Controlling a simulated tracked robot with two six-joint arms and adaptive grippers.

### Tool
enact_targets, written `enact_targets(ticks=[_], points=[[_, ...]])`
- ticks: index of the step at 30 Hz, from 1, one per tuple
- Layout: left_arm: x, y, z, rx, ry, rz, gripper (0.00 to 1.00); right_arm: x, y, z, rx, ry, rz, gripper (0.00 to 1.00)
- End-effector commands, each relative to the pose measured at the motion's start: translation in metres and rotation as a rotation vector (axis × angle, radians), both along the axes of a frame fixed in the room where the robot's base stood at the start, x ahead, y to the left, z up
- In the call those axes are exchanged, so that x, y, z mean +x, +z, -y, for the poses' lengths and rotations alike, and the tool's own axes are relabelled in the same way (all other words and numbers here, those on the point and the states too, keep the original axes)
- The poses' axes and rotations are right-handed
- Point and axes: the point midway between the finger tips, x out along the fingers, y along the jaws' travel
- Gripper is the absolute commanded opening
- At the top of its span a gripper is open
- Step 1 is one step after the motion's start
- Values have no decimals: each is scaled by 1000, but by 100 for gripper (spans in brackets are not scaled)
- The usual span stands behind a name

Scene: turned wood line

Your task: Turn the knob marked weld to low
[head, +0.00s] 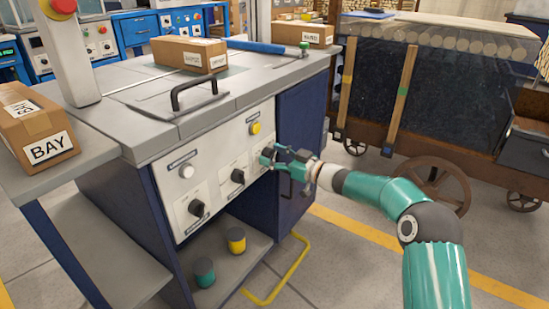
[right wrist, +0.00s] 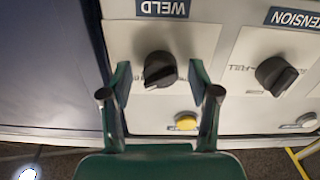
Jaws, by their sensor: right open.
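The weld knob (right wrist: 159,69) is a round black dial with a raised bar, on a pale plate under the blue WELD label (right wrist: 162,8), which appears upside down in the right wrist view. My right gripper (right wrist: 159,84) is open, one finger on each side of the knob, with visible gaps. In the head view the right gripper (head: 275,157) is at the cabinet's right-hand panel and largely hides the knob. My left gripper is not in view.
The tension knob (right wrist: 276,75) is beside the weld knob. A yellow button (right wrist: 186,122) and a white button (right wrist: 307,120) are close by. Another black knob (head: 196,208) is farther left. A black handle (head: 200,92) and cardboard boxes (head: 189,54) are on the bench top.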

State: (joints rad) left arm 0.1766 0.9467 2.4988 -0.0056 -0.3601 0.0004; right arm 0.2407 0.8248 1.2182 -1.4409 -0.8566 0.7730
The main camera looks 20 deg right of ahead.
Motion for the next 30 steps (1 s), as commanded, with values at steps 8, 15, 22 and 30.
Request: enact_targets(ticks=[8, 15, 22, 30], points=[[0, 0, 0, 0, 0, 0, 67, 1, 0, -1, 0, 0, 0, 60], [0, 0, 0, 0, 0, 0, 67, 1, 0, -1, 0, 0, 0, 20], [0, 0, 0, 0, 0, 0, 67, 1, 0, 2, -2, -3, 1, 2], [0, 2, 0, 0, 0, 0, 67, 1, 1, 1, -48, -5, 36, 2]])
